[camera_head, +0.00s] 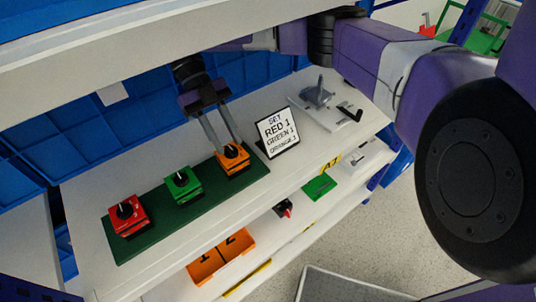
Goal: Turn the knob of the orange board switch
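The orange switch (235,164) is a small box with a black knob on top, at the right end of the dark green board (153,213). My gripper (227,147) reaches down to it from above, with its two fingers apart and the tips close around the knob. I cannot tell whether either finger touches the knob. A green switch (184,190) with a black knob is in the middle of the board. A red switch (129,219) with a black knob is at the left end.
A sign (278,132) reading "SET RED 1, GREEN 1, ORANGE 1" stands right of the orange switch. A grey device (318,94) lies farther right on the shelf. Another shelf board hangs above.

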